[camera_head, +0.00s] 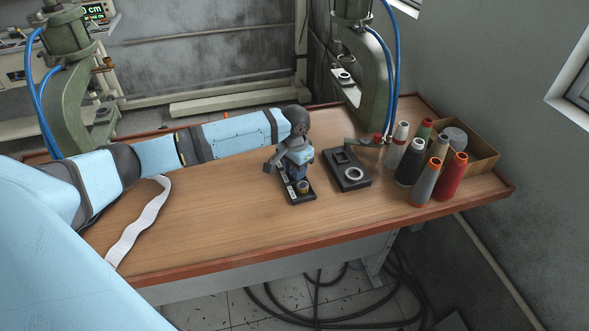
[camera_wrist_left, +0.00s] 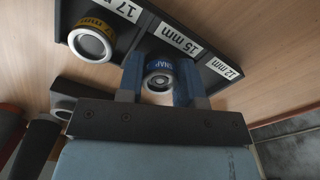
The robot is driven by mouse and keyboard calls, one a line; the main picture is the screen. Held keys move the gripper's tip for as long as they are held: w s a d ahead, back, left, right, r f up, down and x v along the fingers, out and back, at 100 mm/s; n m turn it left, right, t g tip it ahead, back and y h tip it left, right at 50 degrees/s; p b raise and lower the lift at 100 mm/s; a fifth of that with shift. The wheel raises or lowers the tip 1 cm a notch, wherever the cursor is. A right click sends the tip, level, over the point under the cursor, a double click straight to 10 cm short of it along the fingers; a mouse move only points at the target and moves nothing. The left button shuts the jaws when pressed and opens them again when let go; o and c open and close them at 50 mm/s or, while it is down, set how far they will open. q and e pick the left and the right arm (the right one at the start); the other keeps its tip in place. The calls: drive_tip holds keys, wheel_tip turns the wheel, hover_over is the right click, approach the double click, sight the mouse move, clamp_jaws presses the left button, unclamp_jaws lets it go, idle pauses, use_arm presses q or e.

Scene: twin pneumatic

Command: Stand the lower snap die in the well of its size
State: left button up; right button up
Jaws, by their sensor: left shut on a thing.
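My left gripper (camera_head: 297,172) is over the black die rack (camera_head: 301,199) on the table. In the left wrist view its two blue fingers (camera_wrist_left: 160,80) are shut on a snap die (camera_wrist_left: 160,74), a short metal cylinder with a blue band lettered SNAP. The rack (camera_wrist_left: 68,33) shows there with labels for 17 mm, 15 mm and 12 mm. The held die is at the 15 mm place; whether it is seated in the well or just above it I cannot tell. My right gripper is out of view.
A black block (camera_head: 350,179) with a square opening and a pale ring lies right of the rack. Several thread cones (camera_head: 424,183) and a cardboard box (camera_head: 480,155) stand farther right. A green press (camera_head: 375,95) stands behind. The table's front left is clear except for a white strap (camera_head: 138,225).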

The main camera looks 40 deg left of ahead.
use_arm(q)
drive_tip(key=shift+s+f, duration=0.2)
drive_tip(key=shift+f, duration=0.2)
drive_tip(key=shift+s+d+f, duration=0.1)
drive_tip(key=shift+s+f, duration=0.15)
drive_tip(key=shift+f, duration=0.25)
drive_tip(key=o, duration=1)
drive_tip(key=shift+f, duration=0.1)
drive_tip(key=shift+r, duration=0.2)
drive_tip(key=r, duration=0.7)
drive_tip(key=w+r, duration=0.1)
drive_tip(key=r, duration=0.3)
drive_tip(key=shift+r, duration=1.05)
